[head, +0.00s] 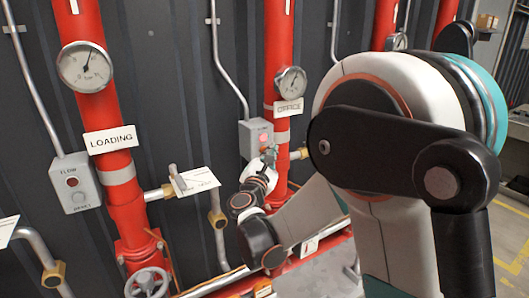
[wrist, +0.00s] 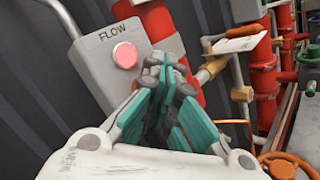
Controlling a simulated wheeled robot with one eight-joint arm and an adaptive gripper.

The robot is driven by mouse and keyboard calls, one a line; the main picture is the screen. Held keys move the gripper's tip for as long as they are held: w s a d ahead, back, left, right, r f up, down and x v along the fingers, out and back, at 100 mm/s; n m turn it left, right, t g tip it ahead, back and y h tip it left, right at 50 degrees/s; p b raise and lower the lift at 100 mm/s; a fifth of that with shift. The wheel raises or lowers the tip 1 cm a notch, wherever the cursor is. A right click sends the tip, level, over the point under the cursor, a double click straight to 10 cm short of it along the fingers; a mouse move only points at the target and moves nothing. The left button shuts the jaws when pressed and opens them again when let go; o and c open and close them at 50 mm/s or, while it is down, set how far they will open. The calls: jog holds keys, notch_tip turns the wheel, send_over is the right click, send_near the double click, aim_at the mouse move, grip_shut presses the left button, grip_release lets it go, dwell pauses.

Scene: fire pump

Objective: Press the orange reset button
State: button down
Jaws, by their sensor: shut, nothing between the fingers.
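A grey control box (head: 255,138) sits beside the red pipe labelled OFFICE in the head view. It also fills the upper left of the wrist view (wrist: 92,62), with the word FLOW above a glowing red-pink lamp (wrist: 125,55). My gripper (head: 269,155) is at the lower right of this box. In the wrist view my gripper (wrist: 166,68) is shut and empty, its teal and grey fingers covering the box's lower right part. No orange reset button shows on this box; that part is hidden. Whether the fingertips touch the box, I cannot tell.
A similar grey box (head: 74,182) with a dark red lamp and a round grey button is beside the LOADING pipe (head: 118,170). A valve with a white tag (head: 197,181) stands between the pipes. Gauges (head: 85,67) and a handwheel (head: 147,283) are nearby.

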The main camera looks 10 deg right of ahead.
jog(key=shift+w+a, duration=0.15)
jog(key=shift+w, duration=0.25)
dwell(0.4)
dwell(0.4)
jog(key=shift+s+d, duration=0.3)
jog(key=shift+s, duration=0.6)
jog(key=s, duration=0.1)
jog(key=s+d, duration=0.1)
jog(key=s, duration=0.2)
jog(key=shift+s+d+b, duration=0.25)
jog(key=shift+s+b, duration=0.1)
dwell(0.3)
